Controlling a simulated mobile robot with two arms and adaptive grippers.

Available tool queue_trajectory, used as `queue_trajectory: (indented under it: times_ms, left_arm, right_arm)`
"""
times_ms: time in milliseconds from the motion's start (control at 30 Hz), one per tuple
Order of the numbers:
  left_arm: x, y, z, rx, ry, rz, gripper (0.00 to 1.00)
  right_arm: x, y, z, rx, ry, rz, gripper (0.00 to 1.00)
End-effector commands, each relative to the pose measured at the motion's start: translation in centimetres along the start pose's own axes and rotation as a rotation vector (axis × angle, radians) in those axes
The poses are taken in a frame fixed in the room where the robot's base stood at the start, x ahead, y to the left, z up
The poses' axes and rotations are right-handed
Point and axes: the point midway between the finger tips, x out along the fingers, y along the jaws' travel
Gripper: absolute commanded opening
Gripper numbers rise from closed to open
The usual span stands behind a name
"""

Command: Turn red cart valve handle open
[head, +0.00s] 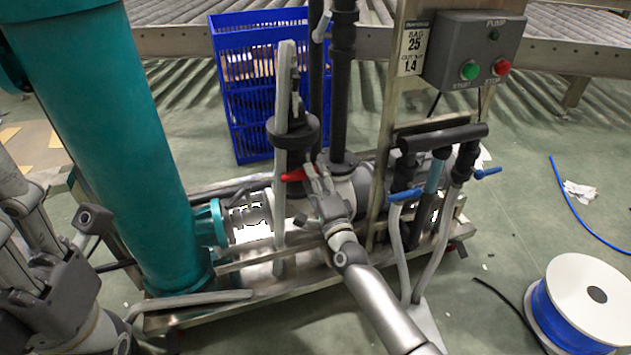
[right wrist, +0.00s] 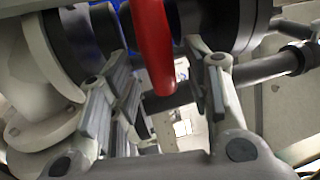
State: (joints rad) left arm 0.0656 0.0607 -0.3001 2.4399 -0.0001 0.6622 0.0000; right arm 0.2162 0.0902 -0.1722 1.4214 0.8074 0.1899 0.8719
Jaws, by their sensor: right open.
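The red valve handle (head: 293,175) sits on the cart's pipework, below a dark round flange. My right gripper (head: 314,182) reaches it from the front right in the head view. In the right wrist view the red handle (right wrist: 153,45) hangs between the two open fingers of my right gripper (right wrist: 160,85). A gap shows on its right side; I cannot tell whether the left finger touches it. My left gripper (head: 85,270) is at the lower left, away from the handle, and its finger opening is unclear.
A large teal cylinder (head: 110,130) stands left of the valve. Blue-handled valves (head: 406,194) and hoses are to the right. A pump control box (head: 473,50) is above right. A blue crate (head: 243,80) stands behind. A cable spool (head: 585,300) is on the floor at right.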

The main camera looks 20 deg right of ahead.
Motion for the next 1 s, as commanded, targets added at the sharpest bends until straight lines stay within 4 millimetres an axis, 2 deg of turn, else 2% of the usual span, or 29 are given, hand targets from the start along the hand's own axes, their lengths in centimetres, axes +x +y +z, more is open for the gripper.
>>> queue_trajectory:
  times_ms: [267, 600, 1000]
  left_arm:
    - [0.08, 0.02, -0.02, 0.0, 0.002, 0.001, 0.4]
    - [0.09, 0.03, -0.04, 0.0, 0.002, 0.001, 0.4]
    - [0.39, -0.08, -0.21, -0.002, 0.002, -0.005, 0.4]
  right_arm:
    - [0.11, -0.04, 0.0, 0.0, 0.0, 0.0, 0.44]
    - [0.09, -0.03, 0.0, 0.0, 0.0, 0.0, 0.0]
    - [0.16, -0.44, -0.05, -0.078, -0.016, 0.0, 0.0]
